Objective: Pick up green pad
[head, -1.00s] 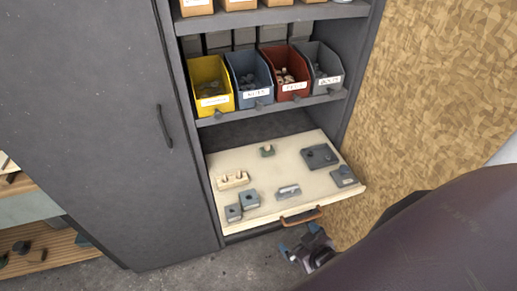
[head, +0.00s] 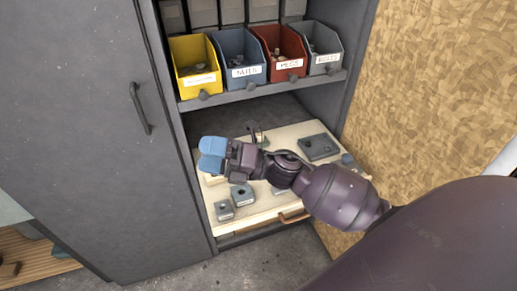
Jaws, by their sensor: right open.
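The green pad (head: 265,142) is a small block toward the back of the pale pull-out shelf (head: 290,133) in the cabinet. It is partly hidden behind my right gripper and wrist. My right gripper (head: 212,153), with blue fingertips, is open and extends over the left part of the shelf, its tips pointing left, past the pad. I cannot tell its height above the shelf. My left gripper is not in view.
A dark grey block (head: 319,147) lies at the shelf's back right. Two grey blocks with holes (head: 241,195) (head: 224,210) lie at its front left. Yellow (head: 196,65), blue (head: 238,58), red (head: 281,52) and grey (head: 324,49) bins stand above. The cabinet door (head: 85,130) is at left.

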